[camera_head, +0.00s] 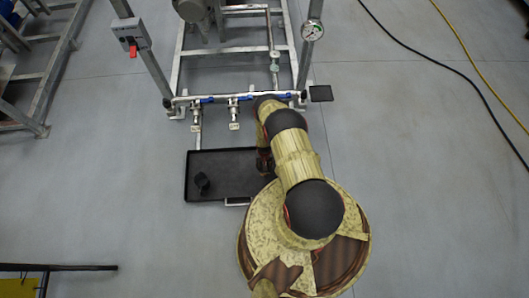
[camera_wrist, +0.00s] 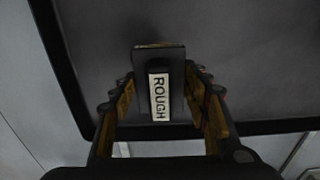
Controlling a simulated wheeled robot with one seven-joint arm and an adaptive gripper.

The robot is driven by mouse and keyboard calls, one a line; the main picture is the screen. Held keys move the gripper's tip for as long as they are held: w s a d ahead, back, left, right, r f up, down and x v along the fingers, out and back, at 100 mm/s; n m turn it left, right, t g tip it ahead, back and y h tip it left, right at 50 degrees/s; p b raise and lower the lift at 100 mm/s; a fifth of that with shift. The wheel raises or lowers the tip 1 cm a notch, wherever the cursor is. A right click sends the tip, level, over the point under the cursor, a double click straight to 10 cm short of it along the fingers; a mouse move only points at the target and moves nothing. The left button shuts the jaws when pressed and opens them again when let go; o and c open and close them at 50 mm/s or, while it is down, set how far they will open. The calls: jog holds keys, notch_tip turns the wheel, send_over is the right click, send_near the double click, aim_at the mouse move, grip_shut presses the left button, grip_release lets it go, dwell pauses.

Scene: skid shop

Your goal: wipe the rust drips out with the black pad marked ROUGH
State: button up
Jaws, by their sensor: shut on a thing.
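The black pad marked ROUGH (camera_wrist: 176,62) is in the wrist view, its white label facing the camera. My gripper (camera_wrist: 160,88) is shut on it, with a finger on each side. Behind and beyond the pad is the dark floor of a shallow black tray (camera_wrist: 250,129), whose rim crosses the view. In the head view the tray (camera_head: 188,178) lies on the floor in front of the metal skid. My arm covers its right end and hides the pad there. I cannot make out rust drips in either view. Whether the pad touches the tray is unclear.
The skid's front rail (camera_head: 215,98) has two valves (camera_head: 234,115) above the tray's far side. A small black plate (camera_head: 321,93) sits at its right end. Open floor lies left and right.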

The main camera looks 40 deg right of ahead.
jog(key=shift+r+p, duration=1)
jog(key=shift+r, duration=0.5)
